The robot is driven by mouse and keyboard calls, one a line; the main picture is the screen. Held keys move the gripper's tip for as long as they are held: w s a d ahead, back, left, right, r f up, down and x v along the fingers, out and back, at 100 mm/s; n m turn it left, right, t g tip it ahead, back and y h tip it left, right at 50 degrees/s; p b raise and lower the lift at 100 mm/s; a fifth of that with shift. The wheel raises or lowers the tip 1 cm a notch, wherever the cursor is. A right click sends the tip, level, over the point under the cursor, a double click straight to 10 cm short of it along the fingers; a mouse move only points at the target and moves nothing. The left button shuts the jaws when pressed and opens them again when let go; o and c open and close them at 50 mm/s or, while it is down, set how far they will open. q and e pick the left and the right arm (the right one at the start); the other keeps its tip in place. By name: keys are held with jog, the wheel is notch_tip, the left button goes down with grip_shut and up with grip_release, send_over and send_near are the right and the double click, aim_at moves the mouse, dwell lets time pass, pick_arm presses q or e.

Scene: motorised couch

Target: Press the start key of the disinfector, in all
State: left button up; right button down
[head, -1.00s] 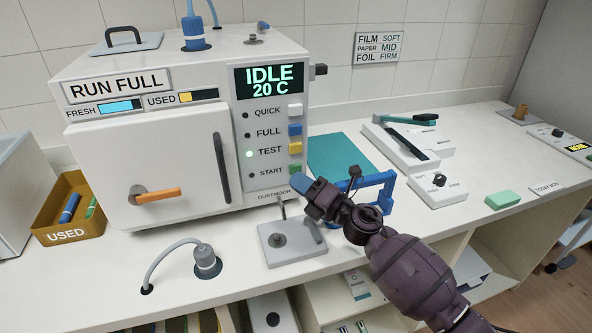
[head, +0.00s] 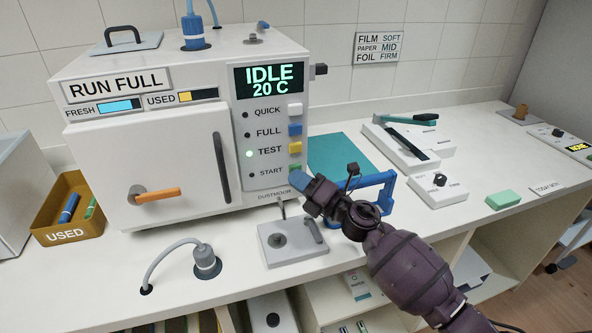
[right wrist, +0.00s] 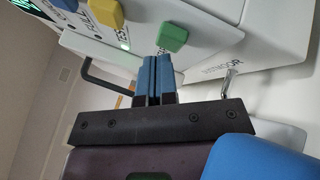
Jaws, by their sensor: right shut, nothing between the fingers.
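The white disinfector (head: 150,150) stands on the counter with its door shut. Its screen (head: 269,79) reads IDLE 20 C. The green START key (head: 295,168) is the lowest of its key column, and my gripper partly covers it in the head view. The green light beside TEST is lit. My right gripper (head: 298,180) is shut and empty, its blue fingertips at the lower edge of the START key. In the right wrist view the green key (right wrist: 173,37) lies just beyond the fingertips (right wrist: 157,62); I cannot tell whether they touch. My left gripper is out of view.
A RUN FULL sign (head: 117,86) is on the disinfector. A blue frame (head: 385,185) stands close behind my right wrist. A grey plate with a knob (head: 292,242) and a hose fitting (head: 206,262) are in front. A USED bin (head: 67,237) is at left.

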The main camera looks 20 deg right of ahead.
jog(key=shift+w, duration=0.4)
dwell(0.6)
jog(key=shift+s, duration=0.9)
